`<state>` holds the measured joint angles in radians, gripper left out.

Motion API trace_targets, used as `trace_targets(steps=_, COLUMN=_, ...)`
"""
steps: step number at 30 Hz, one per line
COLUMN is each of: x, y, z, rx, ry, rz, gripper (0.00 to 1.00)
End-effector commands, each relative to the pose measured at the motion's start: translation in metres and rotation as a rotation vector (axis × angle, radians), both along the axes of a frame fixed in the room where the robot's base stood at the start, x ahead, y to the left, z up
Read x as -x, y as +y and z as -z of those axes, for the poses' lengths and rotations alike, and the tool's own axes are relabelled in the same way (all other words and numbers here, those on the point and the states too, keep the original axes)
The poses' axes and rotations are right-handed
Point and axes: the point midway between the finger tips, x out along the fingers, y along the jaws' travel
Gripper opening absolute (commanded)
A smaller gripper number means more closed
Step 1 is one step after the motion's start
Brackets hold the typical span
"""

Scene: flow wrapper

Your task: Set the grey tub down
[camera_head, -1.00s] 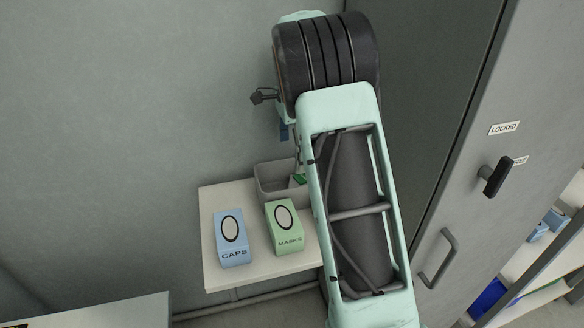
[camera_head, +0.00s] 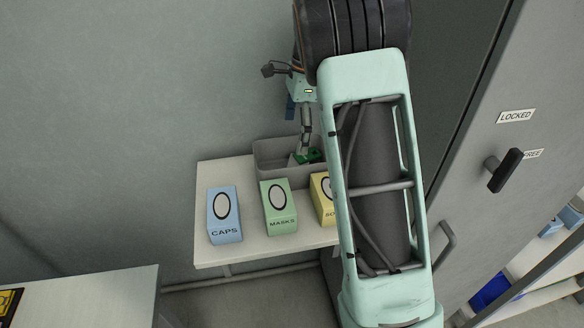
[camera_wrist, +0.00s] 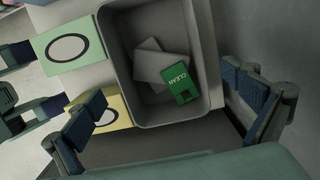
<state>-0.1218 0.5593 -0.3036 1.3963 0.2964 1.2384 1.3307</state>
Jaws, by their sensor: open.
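The grey tub (camera_head: 270,165) stands upright at the back of a small pale table, against the wall. It holds a green card marked CLEAN (camera_wrist: 181,84) and pale flat pieces (camera_wrist: 155,64). In the wrist view the tub's rim (camera_wrist: 205,60) shows from above. My gripper (camera_wrist: 170,108) is open, with one blue-padded finger to each side of the tub in that view. Both fingers look apart from its walls. In the head view part of my gripper (camera_head: 306,130) shows over the tub; my arm hides the tub's right end.
A blue CAPS box (camera_head: 223,215), a green MASKS box (camera_head: 278,206) and a partly hidden yellow box (camera_head: 322,200) stand in front of the tub on the table (camera_head: 215,250). A grey cabinet with a black handle (camera_head: 505,170) is on the right.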

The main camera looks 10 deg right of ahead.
Motion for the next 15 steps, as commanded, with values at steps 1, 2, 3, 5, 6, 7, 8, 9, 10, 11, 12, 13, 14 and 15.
trace_targets(steps=1, x=0.001, y=0.001, z=0.005, rx=0.0, ry=0.002, rz=0.0, gripper=1.0)
trace_targets(steps=2, x=0.0, y=0.001, z=0.007, rx=0.0, ry=0.001, rz=0.0, gripper=1.0)
trace_targets(steps=3, x=0.0, y=0.001, z=0.009, rx=0.0, ry=0.0, rz=0.0, gripper=1.0)
trace_targets(steps=5, x=0.001, y=0.003, z=0.014, rx=0.0, ry=0.001, rz=-0.001, gripper=1.0)
trace_targets(steps=6, x=0.001, y=0.004, z=0.018, rx=0.0, ry=0.002, rz=-0.001, gripper=1.0)
trace_targets(steps=7, x=0.002, y=0.005, z=0.023, rx=0.0, ry=0.003, rz=-0.001, gripper=1.0)
trace_targets(steps=8, x=0.002, y=0.006, z=0.027, rx=0.0, ry=0.003, rz=-0.001, gripper=1.0)
trace_targets(steps=9, x=0.003, y=0.008, z=0.034, rx=0.0, ry=0.003, rz=-0.002, gripper=1.0)
trace_targets(steps=10, x=0.003, y=0.009, z=0.038, rx=0.001, ry=0.003, rz=-0.002, gripper=1.0)
trace_targets(steps=11, x=0.003, y=0.01, z=0.043, rx=0.001, ry=0.002, rz=-0.002, gripper=1.0)
trace_targets(steps=12, x=0.003, y=0.01, z=0.048, rx=0.001, ry=0.003, rz=-0.001, gripper=1.0)
trace_targets(steps=13, x=0.003, y=0.011, z=0.052, rx=0.001, ry=0.002, rz=-0.002, gripper=1.0)
trace_targets(steps=14, x=0.003, y=0.011, z=0.054, rx=0.001, ry=0.001, rz=-0.002, gripper=1.0)
trace_targets(steps=15, x=0.003, y=0.011, z=0.057, rx=0.0, ry=0.001, rz=-0.002, gripper=1.0)
